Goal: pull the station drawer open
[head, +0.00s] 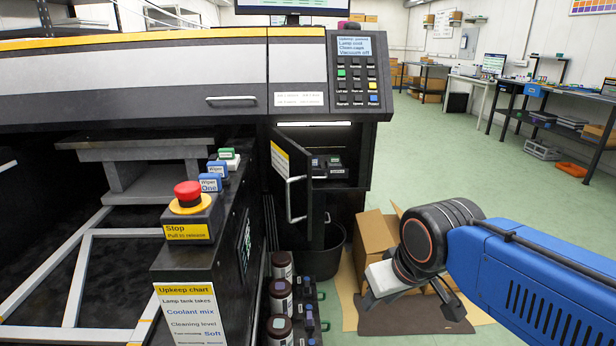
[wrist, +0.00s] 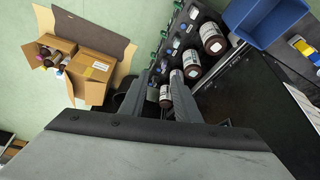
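I cannot single out the station drawer with certainty in either view. The wide dark and grey machine (head: 165,75) has a front panel with a horizontal light handle (head: 231,98). Below its keypad, a small door (head: 296,180) with a vertical handle stands open beside a lit compartment. My gripper (head: 408,300) is at the right in the head view, pointing down in front of a cardboard box and apart from the machine. In the wrist view my gripper's two fingers (wrist: 160,82) are spread with a gap between them. Nothing is held; brown bottles show beyond and between them.
A rack of brown bottles (head: 281,298) stands low beside the machine, with a dark bin (head: 325,255) behind. An open cardboard box (head: 376,235) sits on the floor. A red stop button (head: 187,192) tops a post at left. A blue tray (wrist: 262,18) shows top right.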

